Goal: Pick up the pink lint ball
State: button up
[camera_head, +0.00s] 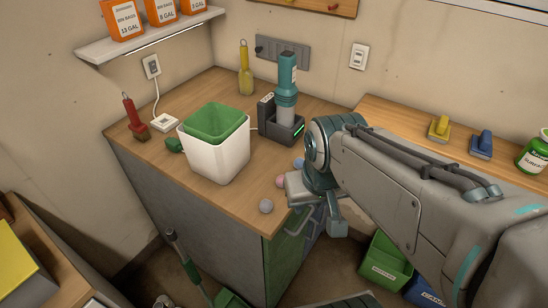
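A small pink lint ball (280,181) lies on the wooden counter near its front right edge, just left of my gripper. My gripper (317,207) hangs at the counter's edge, close to the pink ball and apart from it. Its two fingers look spread, with nothing seen between them, though the wrist hides part of the view. A grey ball (265,206) lies nearer the front corner. A bluish ball (298,163) lies behind the pink one, partly hidden beside my wrist.
A white bin (217,160) with a green liner stands left of the balls. A teal flashlight (286,88) stands in a black charger (281,125) behind them. My arm covers the right side. Green (386,262) and blue bins stand on the floor below.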

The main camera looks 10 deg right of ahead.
aim_at(279, 180)
jog(key=k, duration=0.5)
jog(key=z, duration=1.55)
jog(key=i, duration=1)
jog(key=u, duration=1.9)
